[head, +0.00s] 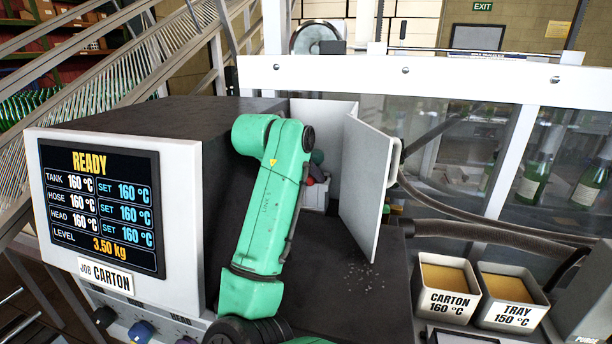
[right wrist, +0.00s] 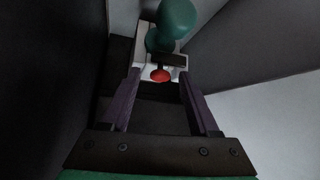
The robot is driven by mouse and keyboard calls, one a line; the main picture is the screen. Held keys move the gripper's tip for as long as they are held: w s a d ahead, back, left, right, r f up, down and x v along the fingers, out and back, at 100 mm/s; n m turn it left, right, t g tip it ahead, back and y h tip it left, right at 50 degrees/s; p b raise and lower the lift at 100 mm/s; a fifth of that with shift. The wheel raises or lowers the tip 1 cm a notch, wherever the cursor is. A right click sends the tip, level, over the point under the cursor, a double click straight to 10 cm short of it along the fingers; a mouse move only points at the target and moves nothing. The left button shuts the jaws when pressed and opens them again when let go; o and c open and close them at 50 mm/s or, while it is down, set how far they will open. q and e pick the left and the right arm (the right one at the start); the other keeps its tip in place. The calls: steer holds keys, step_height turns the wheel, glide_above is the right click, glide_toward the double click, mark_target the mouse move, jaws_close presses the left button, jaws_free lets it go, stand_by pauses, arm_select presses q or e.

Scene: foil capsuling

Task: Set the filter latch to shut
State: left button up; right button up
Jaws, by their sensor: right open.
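A small red knob (right wrist: 160,76) on a dark bar sits against a pale block inside the recess of the machine; I take this for the filter latch, but its setting cannot be read. A rounded teal handle (right wrist: 172,28) stands just beyond it. In the head view bits of the red part (head: 318,174) and the teal part (head: 317,157) show past my green right arm. My right gripper (right wrist: 160,82) is open, its purple fingertips to either side of the red knob, with contact not clear. In the head view that gripper is hidden behind the arm. My left gripper is out of view.
A pale open door panel (head: 368,190) stands upright to the right of the recess. The display housing (head: 105,207) reads READY. Two bins, CARTON (head: 447,290) and TRAY (head: 513,297), and dark hoses (head: 490,232) lie to the right. Dark walls close in around the gripper.

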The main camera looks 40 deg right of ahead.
steer(key=shift+a, duration=0.1)
jaws_close()
stand_by(1.2)
